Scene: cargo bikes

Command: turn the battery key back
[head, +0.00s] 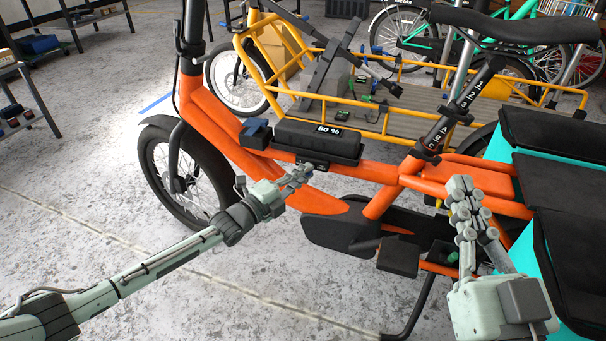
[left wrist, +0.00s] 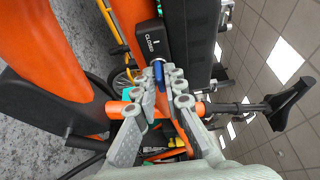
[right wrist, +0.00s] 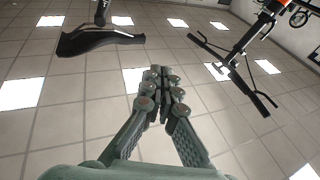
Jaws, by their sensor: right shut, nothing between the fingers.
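The black battery (head: 318,139), marked "BO 96", lies along the orange frame of the cargo bike. My left gripper (head: 303,172) is at the lock just below it. In the left wrist view, the blue key (left wrist: 158,70) stands between the fingertips of my left gripper (left wrist: 160,80), by a black lock housing (left wrist: 150,42) with white lettering. The fingers are close around the key, but whether they press on it I cannot tell. In the head view the key is hidden at the fingertips. My right gripper (head: 465,205) is shut and empty, pointing up right of the frame; it also shows in the right wrist view (right wrist: 161,78).
A yellow cargo bike (head: 400,110) stands behind. A shelf (head: 25,90) is at far left. Grey floor (head: 80,170) is open at left.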

